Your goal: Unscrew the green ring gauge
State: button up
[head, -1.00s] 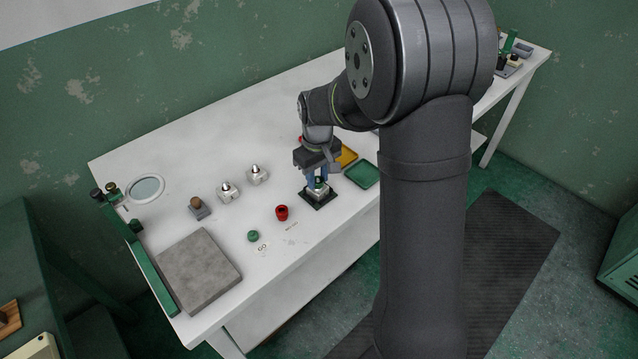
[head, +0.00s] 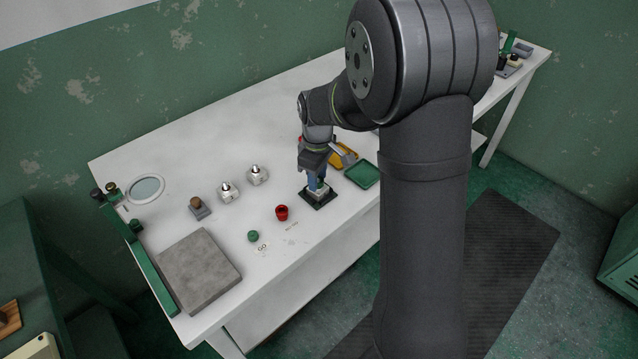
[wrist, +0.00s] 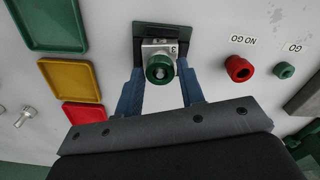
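The green ring gauge (wrist: 159,68) sits on the stud of a silver block (wrist: 150,47) marked 3, which stands on a dark square base (head: 319,199). In the wrist view my gripper (wrist: 161,72) points down over the block. Its two blue fingers stand on either side of the ring, with a narrow gap beside it, so it looks open. In the head view my gripper (head: 317,188) hides the ring. A smaller green piece (wrist: 284,70) lies by the GO label, and a red ring (wrist: 239,69) by the NO GO label.
Green (head: 363,174), yellow (wrist: 72,86) and red (wrist: 85,114) trays lie close to the base. The table's back is clear.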

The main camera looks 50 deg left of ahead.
jog(key=shift+r, duration=1.5)
jog(key=o, duration=0.5)
jog(key=c, duration=0.4)
jog(key=shift+c, duration=0.2)
